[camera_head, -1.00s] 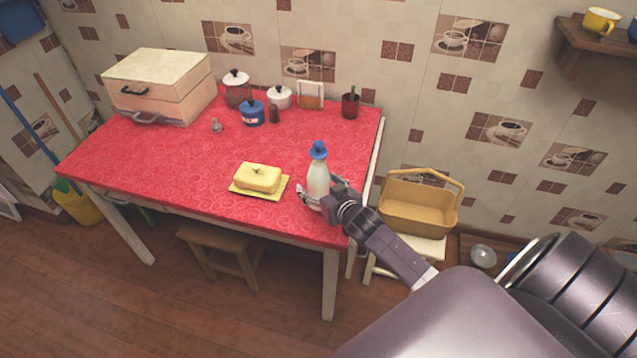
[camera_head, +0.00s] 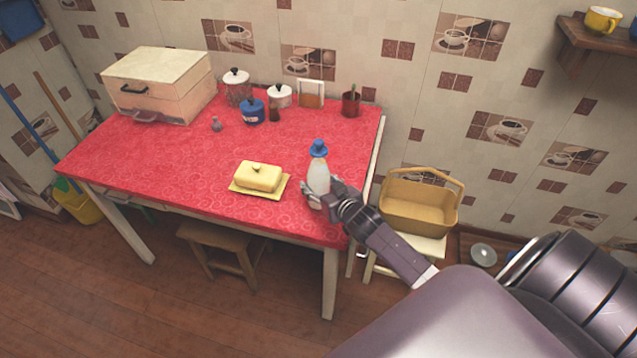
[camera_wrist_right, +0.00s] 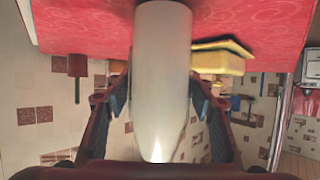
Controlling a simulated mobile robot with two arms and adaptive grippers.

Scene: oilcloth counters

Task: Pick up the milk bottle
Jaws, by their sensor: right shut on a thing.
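The milk bottle (camera_head: 319,176) is white with a blue cap and stands upright near the right front corner of the red table. My right gripper (camera_head: 324,196) is shut on its lower part. In the right wrist view the pale bottle (camera_wrist_right: 162,80) fills the middle, between the two fingers of my right gripper (camera_wrist_right: 162,110). Whether the bottle's base touches the table is hard to tell. My left gripper is not in view.
A yellow butter dish (camera_head: 258,178) lies left of the bottle. Canisters, a blue pot (camera_head: 252,112) and a bread box (camera_head: 160,85) stand at the back. A yellow basket (camera_head: 420,205) sits on a stool right of the table (camera_head: 150,165).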

